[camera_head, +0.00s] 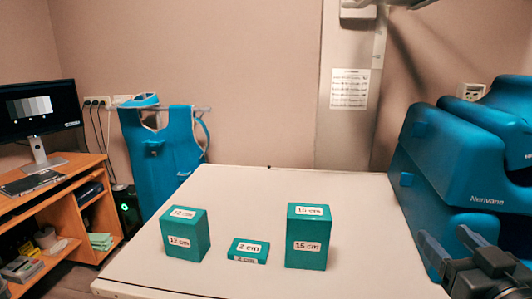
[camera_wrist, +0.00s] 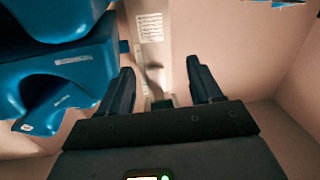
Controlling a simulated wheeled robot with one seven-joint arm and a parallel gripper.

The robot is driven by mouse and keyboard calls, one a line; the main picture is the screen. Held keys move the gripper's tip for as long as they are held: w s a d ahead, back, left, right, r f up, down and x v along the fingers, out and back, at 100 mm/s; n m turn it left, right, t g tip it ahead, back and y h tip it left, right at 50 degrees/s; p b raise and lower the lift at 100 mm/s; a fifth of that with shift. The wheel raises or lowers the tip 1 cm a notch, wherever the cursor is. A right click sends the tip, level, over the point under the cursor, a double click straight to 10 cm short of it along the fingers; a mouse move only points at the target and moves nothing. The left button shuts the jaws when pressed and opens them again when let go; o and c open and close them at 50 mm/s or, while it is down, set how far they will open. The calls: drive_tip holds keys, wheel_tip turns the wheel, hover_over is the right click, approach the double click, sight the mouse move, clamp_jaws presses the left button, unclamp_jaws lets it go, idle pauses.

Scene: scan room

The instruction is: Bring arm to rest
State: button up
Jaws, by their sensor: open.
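My gripper (camera_head: 448,249) is at the lower right in the head view, beside the big blue machine and near the table's right side. In the wrist view, my gripper (camera_wrist: 162,88) has its two dark fingers spread apart with nothing between them. It is open and empty. The rest of my arm is mostly outside the head view.
A white table (camera_head: 262,185) bears a 12 cm block (camera_head: 186,238), a flat 2 cm block (camera_head: 246,251) and a 15 cm block (camera_head: 308,240). The blue machine (camera_head: 455,165) stands right. A wooden desk (camera_head: 85,215) and a hanging blue apron (camera_head: 160,150) are left.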

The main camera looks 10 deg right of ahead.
drive_tip(key=s+a+f+g, duration=0.1)
drive_tip(key=s+a+f, duration=0.4)
drive_tip(key=s+f, duration=0.25)
drive_tip(key=s+a+f+g+y, duration=0.1)
drive_tip(key=s+a, duration=0.3)
drive_tip(key=s, duration=0.9)
drive_tip(key=s+a+f+g+y, duration=0.1)
drive_tip(key=s+a+f, duration=0.2)
drive_tip(key=s, duration=1)
drive_tip(key=shift+a+f+n+y, duration=0.2)
drive_tip(key=shift+a+n+y, duration=0.15)
drive_tip(key=shift+a, duration=0.55)
